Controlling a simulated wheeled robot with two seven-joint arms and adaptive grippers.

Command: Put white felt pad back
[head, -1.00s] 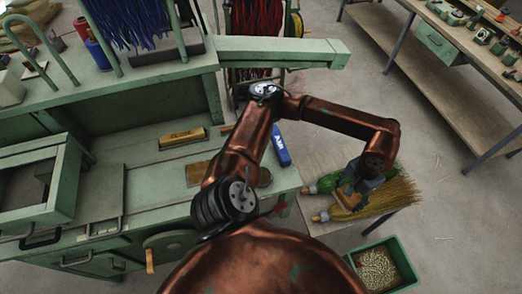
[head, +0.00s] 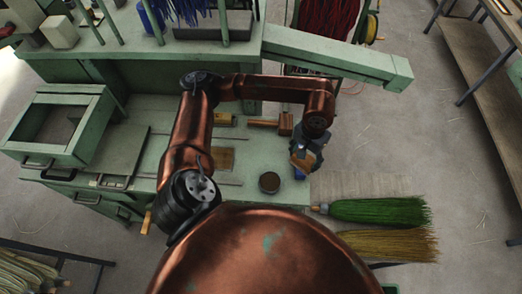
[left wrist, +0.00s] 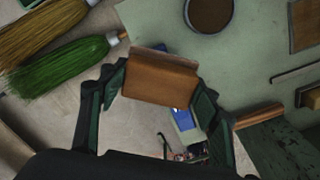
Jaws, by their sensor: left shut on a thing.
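My left gripper (head: 306,158) is above the right end of the green workbench (head: 250,172), near its edge. It is shut on a brown block (left wrist: 160,82), held between the two fingers in the left wrist view. In the head view the block (head: 302,163) shows only in part, orange-brown, below the fingers. I cannot make out a white felt pad for certain; a pale whitish block (head: 59,32) stands on the upper shelf at the far left. My right gripper is not in view.
A dark round tin (head: 269,182), a wooden mallet (head: 275,123) and a brown flat board (head: 222,159) lie on the bench. A blue item (left wrist: 182,117) shows behind the held block. A green broom (head: 380,211) and a straw broom (head: 390,244) lie to the right.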

